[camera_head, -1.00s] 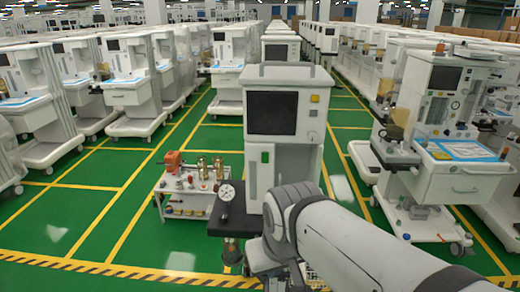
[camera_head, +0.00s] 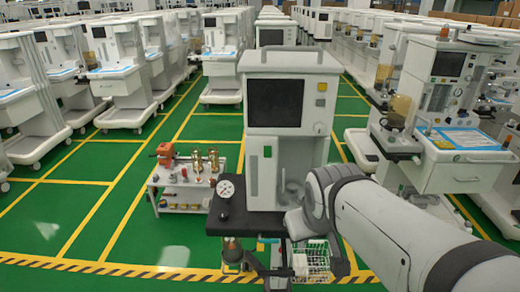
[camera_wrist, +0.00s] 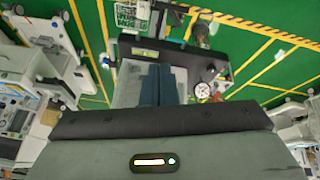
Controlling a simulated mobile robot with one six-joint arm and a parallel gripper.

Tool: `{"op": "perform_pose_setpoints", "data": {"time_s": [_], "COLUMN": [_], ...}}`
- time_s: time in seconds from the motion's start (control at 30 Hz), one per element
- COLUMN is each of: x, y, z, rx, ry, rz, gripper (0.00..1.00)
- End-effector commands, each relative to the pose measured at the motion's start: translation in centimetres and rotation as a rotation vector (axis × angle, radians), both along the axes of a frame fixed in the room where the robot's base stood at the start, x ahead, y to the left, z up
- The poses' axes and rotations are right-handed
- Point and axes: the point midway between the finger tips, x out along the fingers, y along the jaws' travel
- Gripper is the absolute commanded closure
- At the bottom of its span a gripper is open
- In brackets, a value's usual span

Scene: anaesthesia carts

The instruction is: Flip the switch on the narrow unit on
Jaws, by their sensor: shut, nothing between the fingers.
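The narrow unit (camera_head: 315,150) is a tall white cabinet with a dark screen, standing in the middle of the head view. I cannot tell which part is the switch. My arm comes in from the lower right in front of the unit's lower right side. My gripper (camera_wrist: 159,84) shows in the wrist view as two dark teal fingers, shut and empty, over the unit's black shelf (camera_wrist: 188,58). The head view does not show the fingers.
A round gauge (camera_head: 225,189) stands on the shelf's left end, and a wire basket (camera_head: 312,260) is below. A low white cart (camera_head: 185,185) with brass parts stands left. A larger anaesthesia cart (camera_head: 465,165) stands right. Green floor is open at left.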

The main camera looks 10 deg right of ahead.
Motion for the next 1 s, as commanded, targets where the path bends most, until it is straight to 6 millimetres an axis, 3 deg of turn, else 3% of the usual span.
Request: {"op": "perform_pose_setpoints", "data": {"time_s": [0.07, 0.3, 0.5, 0.7, 1.0], "x": [3.3, 13.3, 19.2, 22.0, 21.4], "y": [-2.0, -6.8, -7.7, -6.7, -4.8], "z": [-1.2, -0.3, 0.4, -0.6, -3.1], "rx": [-0.094, -0.462, -0.744, -0.983, -1.148], "ry": [-0.103, -0.453, -0.711, -0.962, -1.266], "rz": [0.052, 0.327, 0.613, 0.922, 1.240], "gripper": [1.00, 1.00, 1.00, 1.00, 1.00]}}
